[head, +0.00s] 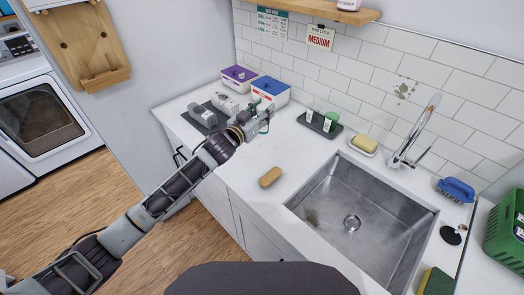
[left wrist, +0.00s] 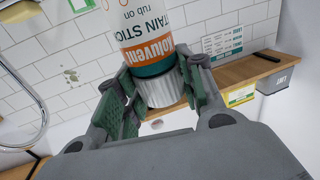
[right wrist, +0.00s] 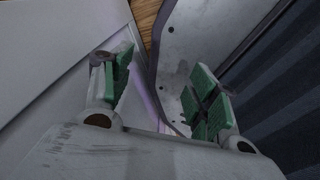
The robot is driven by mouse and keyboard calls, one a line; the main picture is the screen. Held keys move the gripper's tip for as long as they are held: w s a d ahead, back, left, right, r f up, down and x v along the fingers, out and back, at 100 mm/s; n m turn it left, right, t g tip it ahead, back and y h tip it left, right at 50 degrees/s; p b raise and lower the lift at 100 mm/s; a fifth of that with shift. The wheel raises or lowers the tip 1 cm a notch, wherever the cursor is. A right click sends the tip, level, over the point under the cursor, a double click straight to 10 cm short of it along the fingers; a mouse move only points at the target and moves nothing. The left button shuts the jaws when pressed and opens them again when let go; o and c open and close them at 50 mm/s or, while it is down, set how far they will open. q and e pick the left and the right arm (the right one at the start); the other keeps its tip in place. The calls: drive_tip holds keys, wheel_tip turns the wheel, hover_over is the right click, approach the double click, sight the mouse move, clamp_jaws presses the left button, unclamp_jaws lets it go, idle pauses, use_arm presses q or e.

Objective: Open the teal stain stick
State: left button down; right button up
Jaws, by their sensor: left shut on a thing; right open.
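The stain stick (left wrist: 145,35) fills the top of the left wrist view. It has a white upper body, a teal and orange label with the words "stain stick", and a pale ribbed end (left wrist: 163,92). My left gripper (left wrist: 160,97) is shut around that ribbed end. In the head view my left gripper (head: 262,122) is above the counter by the wall-side boxes, and the stick is mostly hidden or too small to tell there. My right gripper (right wrist: 165,95) is open and empty in the right wrist view, and it is out of the head view.
A dark tray (head: 196,117) with pale containers and a purple-lidded box (head: 238,77) stand behind my left gripper. A small tray (head: 316,124) with green-topped items is to its right. A brown brush (head: 270,177) lies before the sink (head: 350,200). Counter between is clear.

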sight(262, 133)
use_arm(q)
drive_tip(key=shift+w+a+f, duration=0.1)
drive_tip(key=shift+a+f, duration=0.05)
drive_tip(key=shift+f, duration=0.15)
idle(0.4)
drive_tip(key=shift+f, duration=3.1)
drive_tip(key=shift+f, duration=1.85)
drive_tip(key=shift+f, duration=0.15)
drive_tip(key=c, duration=0.9)
unclamp_jaws()
drive_tip(key=shift+c, duration=0.2)
drive_tip(key=shift+o, duration=0.2)
drive_tip(key=shift+r, duration=0.2)
